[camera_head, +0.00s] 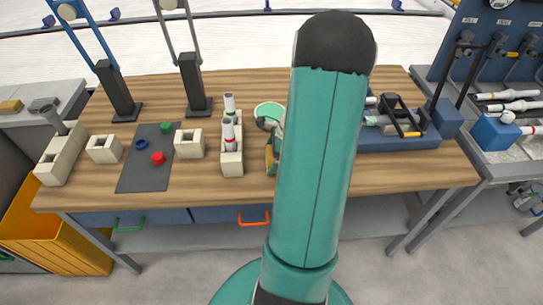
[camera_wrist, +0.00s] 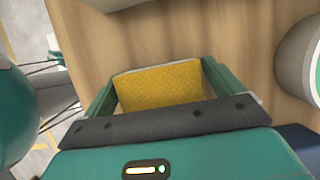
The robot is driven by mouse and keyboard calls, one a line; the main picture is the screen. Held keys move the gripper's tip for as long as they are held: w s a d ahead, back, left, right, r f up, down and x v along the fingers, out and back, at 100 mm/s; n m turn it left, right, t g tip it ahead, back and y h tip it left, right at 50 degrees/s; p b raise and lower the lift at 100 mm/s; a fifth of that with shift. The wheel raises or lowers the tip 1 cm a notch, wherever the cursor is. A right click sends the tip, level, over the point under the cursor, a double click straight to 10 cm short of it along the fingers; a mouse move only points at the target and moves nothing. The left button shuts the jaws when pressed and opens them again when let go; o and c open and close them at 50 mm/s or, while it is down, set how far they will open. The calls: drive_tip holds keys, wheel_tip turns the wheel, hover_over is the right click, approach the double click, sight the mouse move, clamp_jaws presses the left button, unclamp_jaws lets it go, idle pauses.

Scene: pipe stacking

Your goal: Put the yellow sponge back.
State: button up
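The yellow sponge (camera_wrist: 160,86) shows in the wrist view between the two green fingers of my gripper (camera_wrist: 160,88), with its sides against them. My gripper appears shut on it, over the wooden table top. In the head view my teal arm hides most of my gripper; a small yellow patch of the sponge (camera_head: 270,154) shows just left of the arm, near the table's front. How far the sponge is above the wood is hard to tell.
The wooden table (camera_head: 330,190) holds beige blocks (camera_head: 232,165) with upright white pipes, a grey mat (camera_head: 140,180) with small coloured rings, and a blue tray (camera_head: 400,140) at the right. A yellowish block (camera_head: 10,106) lies on the left counter. A tool rack stands at the right.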

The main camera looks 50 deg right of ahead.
drive_tip(key=shift+s+a+f, duration=0.3)
drive_tip(key=shift+a, duration=0.05)
drive_tip(key=v, duration=1.3)
drive_tip(key=shift+w+r, duration=0.35)
drive_tip(key=shift+r, duration=0.05)
drive_tip(key=w+a+r+n+h, duration=0.1)
drive_tip(key=w+a+r+n, duration=0.1)
drive_tip(key=a+r+n, duration=0.3)
drive_tip(key=w+a+r+n, duration=0.2)
drive_tip(key=a+n, duration=0.1)
drive_tip(key=a, duration=0.5)
drive_tip(key=w+a+r+n+h, duration=0.1)
drive_tip(key=w+a+r+n, duration=0.25)
drive_tip(key=a, duration=0.25)
drive_tip(key=s+a+r+n+t, duration=0.1)
drive_tip(key=s+a+r+n, duration=0.1)
drive_tip(key=a+n, duration=0.6)
drive_tip(key=s+a+r+n+t+h, duration=0.1)
drive_tip(key=s+a+r+n, duration=0.2)
drive_tip(key=s+a+n, duration=0.2)
drive_tip(key=a+n, duration=0.3)
drive_tip(key=a, duration=0.3)
drive_tip(key=shift+s, duration=0.2)
drive_tip(key=shift+a, duration=0.1)
